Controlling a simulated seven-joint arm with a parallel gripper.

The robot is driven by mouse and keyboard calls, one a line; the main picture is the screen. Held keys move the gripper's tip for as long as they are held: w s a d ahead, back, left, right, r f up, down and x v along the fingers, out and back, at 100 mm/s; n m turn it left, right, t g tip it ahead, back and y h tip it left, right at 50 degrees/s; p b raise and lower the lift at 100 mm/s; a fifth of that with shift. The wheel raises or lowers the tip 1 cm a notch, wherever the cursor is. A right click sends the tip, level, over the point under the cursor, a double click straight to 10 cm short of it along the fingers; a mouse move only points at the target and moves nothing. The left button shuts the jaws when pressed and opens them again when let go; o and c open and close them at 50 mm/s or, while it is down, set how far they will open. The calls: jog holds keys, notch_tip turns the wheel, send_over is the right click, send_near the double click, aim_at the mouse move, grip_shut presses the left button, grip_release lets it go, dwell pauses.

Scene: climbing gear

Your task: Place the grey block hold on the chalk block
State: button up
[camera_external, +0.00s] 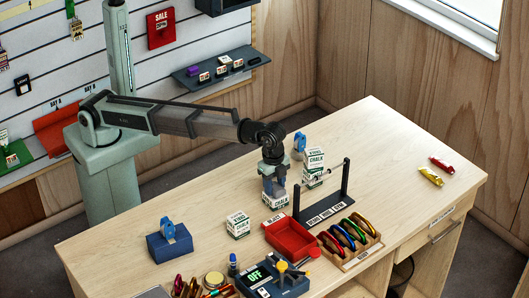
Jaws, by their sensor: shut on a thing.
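My gripper (274,188) points down over the middle of the table, directly above a white and green chalk block (275,201). It is shut on a small grey piece, which looks like the grey block hold (275,186). The fingers hide much of the hold. The hold is at or just above the top of the chalk block; I cannot tell if they touch. Another chalk block (238,225) stands apart to the front left. More chalk blocks are stacked (315,162) to the right, behind a thin bar.
A black rack (325,208) with an upright post and bar stands close right of my gripper. A red tray (291,238), a wooden carabiner tray (350,245) and a blue block (169,245) lie nearer the front. The table's right side is mostly clear, with red and yellow items.

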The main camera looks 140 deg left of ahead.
jog(key=o, duration=1.1)
jog(key=shift+f, duration=0.15)
jog(key=shift+c, duration=0.2)
notch_tip(320, 180, up, 12)
jog(key=shift+d+r, duration=0.2)
jog(key=shift+d, duration=0.1)
